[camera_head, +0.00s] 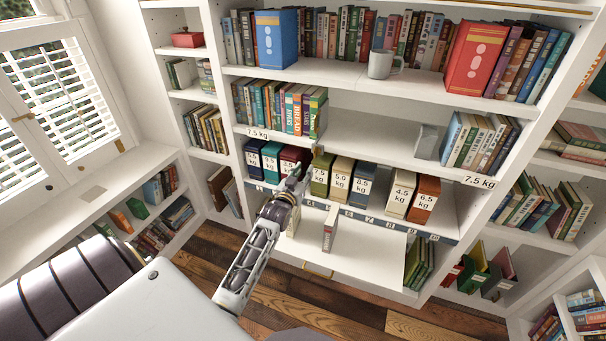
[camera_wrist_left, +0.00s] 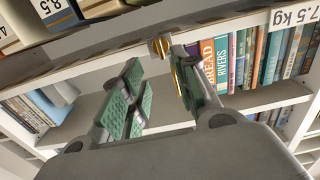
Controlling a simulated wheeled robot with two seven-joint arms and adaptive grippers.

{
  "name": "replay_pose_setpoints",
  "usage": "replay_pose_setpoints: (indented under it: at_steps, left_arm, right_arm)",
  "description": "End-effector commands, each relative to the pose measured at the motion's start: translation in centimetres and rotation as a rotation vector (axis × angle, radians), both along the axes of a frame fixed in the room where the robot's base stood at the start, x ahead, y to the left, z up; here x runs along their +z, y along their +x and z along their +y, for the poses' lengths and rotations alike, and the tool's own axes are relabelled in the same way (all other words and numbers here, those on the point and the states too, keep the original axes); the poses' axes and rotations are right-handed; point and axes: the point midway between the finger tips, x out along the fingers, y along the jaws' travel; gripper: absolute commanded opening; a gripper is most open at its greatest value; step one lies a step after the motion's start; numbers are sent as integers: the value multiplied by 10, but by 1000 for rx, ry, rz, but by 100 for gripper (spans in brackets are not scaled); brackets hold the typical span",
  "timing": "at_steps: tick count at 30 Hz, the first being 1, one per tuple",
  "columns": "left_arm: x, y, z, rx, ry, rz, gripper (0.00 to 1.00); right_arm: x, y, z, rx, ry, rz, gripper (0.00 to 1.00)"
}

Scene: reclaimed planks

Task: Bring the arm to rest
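My left arm (camera_head: 250,262) reaches up from the lower middle of the head view. Its gripper (camera_head: 303,172) is in front of the shelf row of labelled weight volumes, beside the olive 7.5 kg volume (camera_head: 320,175). In the left wrist view the two green-padded fingers (camera_wrist_left: 158,78) stand apart with nothing held between them. A small brass piece (camera_wrist_left: 163,48) shows near the fingertips; I cannot tell whether it touches them. My right gripper is in neither view.
A white bookcase fills the view. Other volumes include 5.0 kg (camera_head: 340,180) and 6.5 kg (camera_head: 424,200). A grey mug (camera_head: 380,64) stands higher. The plank floor (camera_head: 340,312) is clear.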

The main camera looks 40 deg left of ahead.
Motion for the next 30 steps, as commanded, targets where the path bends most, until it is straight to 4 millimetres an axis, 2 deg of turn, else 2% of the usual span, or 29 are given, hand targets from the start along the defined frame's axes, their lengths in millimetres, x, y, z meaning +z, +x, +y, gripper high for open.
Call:
replay_pose_setpoints:
  at_steps: [22,30]
  left_arm:
    - [-1,-2,-3,-3,0,9,30]
    - [-20,-15,-26,-38,-5,126,30]
  right_arm:
    - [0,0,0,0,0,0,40]
    - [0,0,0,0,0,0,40]
